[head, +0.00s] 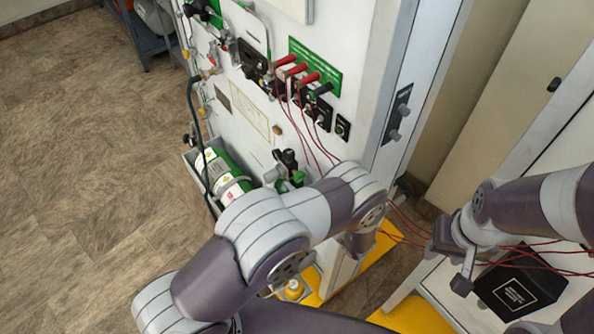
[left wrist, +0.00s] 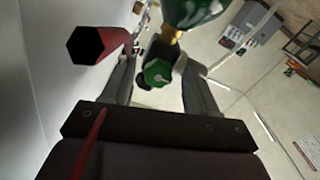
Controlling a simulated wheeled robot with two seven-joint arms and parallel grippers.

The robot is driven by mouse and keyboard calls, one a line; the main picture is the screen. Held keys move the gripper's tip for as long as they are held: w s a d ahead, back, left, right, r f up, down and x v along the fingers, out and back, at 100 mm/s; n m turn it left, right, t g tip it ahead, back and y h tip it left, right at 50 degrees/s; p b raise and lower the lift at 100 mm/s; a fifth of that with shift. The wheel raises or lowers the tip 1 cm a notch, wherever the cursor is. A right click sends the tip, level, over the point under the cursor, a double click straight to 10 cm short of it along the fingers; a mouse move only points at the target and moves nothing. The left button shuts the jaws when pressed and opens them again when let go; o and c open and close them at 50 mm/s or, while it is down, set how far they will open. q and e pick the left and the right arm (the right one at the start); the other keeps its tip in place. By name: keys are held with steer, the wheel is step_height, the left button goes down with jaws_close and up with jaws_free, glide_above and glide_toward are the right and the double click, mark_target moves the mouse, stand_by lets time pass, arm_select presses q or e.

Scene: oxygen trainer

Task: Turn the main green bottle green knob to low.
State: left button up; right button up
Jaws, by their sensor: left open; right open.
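The main green bottle (head: 228,182) lies in a tray on the panel's front, with white and green bands. In the left wrist view, a green bottle end (left wrist: 192,10) shows at the top with a brass neck. Its green knob (left wrist: 157,73) sits between the fingers of my left gripper (left wrist: 162,66). The fingers are open, with a small gap to the knob on each side; contact cannot be made out. In the head view my own arm hides the left gripper. My right gripper (head: 450,262) is open and empty above a black box (head: 519,288).
The white panel (head: 345,50) carries red plugs (head: 295,72) with hanging red wires. Floor on the left is clear.

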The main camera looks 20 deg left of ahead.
arm_select(q)
steer(key=shift+w, duration=0.15)
steer(key=shift+s+d+r, duration=0.1)
steer(key=shift+s+d, duration=0.15)
steer(key=shift+d, duration=0.05)
steer(key=shift+s+r, duration=0.1)
steer(key=shift+s, duration=0.05)
steer(key=c, duration=0.9)
steer(key=shift+c, duration=0.8)
arm_select(e)
steer(key=shift+s+d, duration=0.15)
steer(key=shift+d, duration=0.1)
